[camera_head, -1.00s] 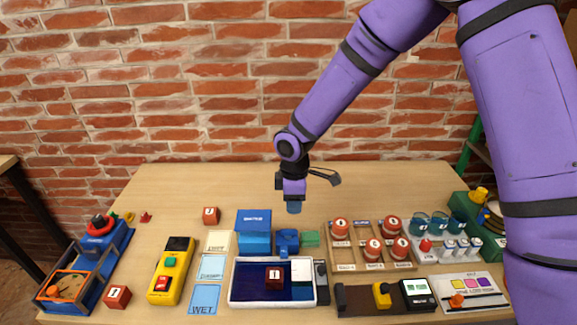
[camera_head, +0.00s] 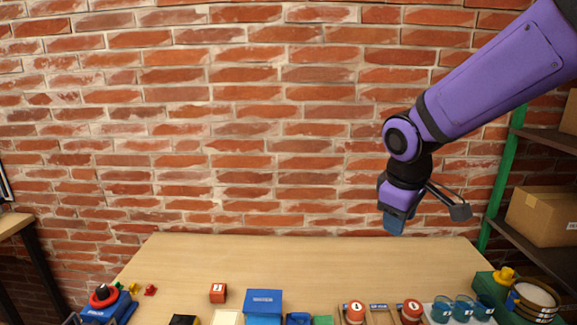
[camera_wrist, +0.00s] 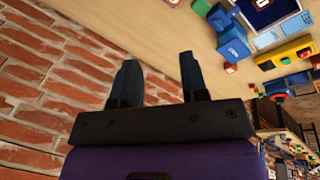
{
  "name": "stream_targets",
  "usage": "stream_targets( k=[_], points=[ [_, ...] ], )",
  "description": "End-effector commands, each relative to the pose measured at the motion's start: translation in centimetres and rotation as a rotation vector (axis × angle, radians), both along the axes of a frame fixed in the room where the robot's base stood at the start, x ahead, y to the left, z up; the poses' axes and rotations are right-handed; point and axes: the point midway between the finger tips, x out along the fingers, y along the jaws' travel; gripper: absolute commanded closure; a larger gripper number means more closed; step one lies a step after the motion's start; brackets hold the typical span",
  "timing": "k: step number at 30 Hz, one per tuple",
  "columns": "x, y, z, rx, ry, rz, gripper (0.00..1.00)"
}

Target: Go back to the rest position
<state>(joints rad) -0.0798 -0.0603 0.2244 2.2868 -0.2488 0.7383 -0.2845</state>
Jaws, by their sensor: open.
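My gripper (camera_head: 396,221) hangs from the purple arm at the right of the head view, in front of the brick wall and above the table's far right part. In the wrist view its two dark fingers (camera_wrist: 160,82) stand apart with nothing between them, so it is open and empty. The wooden table (camera_head: 300,262) lies below it, and no object touches the gripper.
A shelf with a cardboard box (camera_head: 543,216) is at the right. The table's back strip is clear.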

Motion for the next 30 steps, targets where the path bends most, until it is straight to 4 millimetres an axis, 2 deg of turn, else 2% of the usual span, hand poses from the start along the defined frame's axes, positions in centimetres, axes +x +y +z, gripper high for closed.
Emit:
stream_targets(
  k=[1,6,15,21,24,30],
  points=[
    [-1.0,-0.8,1.2,0.012,-0.024,-0.045,0.60],
    [-4.7,-3.5,4.2,0.061,-0.082,-0.200,0.60],
    [-11.7,-7.0,7.7,0.188,-0.179,-0.455,0.60],
    [-16.1,-8.5,8.7,0.290,-0.230,-0.599,0.60],
    [-17.7,-8.8,8.9,0.331,-0.246,-0.647,0.60],
    [-19.1,-9.1,8.9,0.369,-0.258,-0.691,0.60]
  ],
)
